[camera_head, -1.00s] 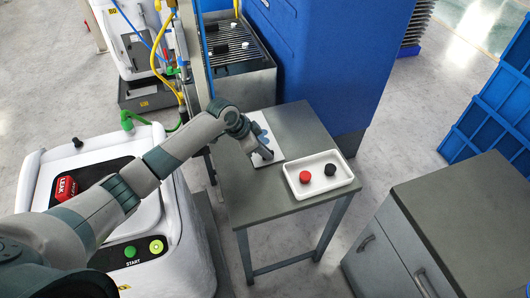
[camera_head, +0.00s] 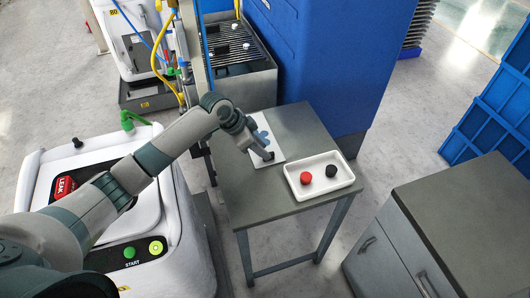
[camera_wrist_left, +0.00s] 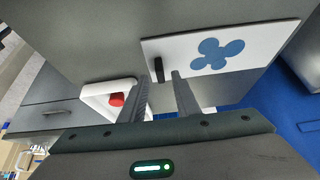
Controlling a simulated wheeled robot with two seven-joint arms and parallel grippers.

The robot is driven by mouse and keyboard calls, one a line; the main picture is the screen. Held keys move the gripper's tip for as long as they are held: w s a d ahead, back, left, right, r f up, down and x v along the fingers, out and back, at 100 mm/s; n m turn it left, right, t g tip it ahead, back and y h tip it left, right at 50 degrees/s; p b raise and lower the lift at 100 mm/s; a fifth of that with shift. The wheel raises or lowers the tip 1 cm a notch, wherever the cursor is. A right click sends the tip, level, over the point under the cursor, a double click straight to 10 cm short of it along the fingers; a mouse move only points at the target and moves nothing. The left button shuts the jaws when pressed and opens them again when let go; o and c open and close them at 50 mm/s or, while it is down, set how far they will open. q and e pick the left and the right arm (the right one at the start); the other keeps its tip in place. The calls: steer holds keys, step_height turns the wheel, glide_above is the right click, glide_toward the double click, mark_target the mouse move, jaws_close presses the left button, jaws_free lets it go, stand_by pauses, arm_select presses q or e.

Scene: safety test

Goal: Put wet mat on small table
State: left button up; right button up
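The wet mat (camera_head: 276,147) is a flat white sheet with a blue splash mark, lying on the small grey table (camera_head: 240,194) near its left edge. It also shows in the left wrist view (camera_wrist_left: 265,38), with a short black knob (camera_wrist_left: 158,69) near one end. My left gripper (camera_head: 260,149) is just above the mat's near end and hides part of it. In the left wrist view, its two fingers (camera_wrist_left: 161,75) are apart, with the knob seen between or just beyond the tips. My right gripper is not in view.
A white tray (camera_head: 322,193) with a red knob (camera_head: 306,178) and a black knob (camera_head: 331,171) stands on the table right of the mat. A white machine (camera_head: 187,245) is at left, a grey cabinet (camera_head: 475,205) at right, and a tall blue cabinet (camera_head: 330,60) behind.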

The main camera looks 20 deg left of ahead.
arm_select(q)
steer(key=b+v, duration=0.1)
steer(key=v, duration=0.8)
steer(key=shift+s, duration=0.1)
stand_by(0.5)
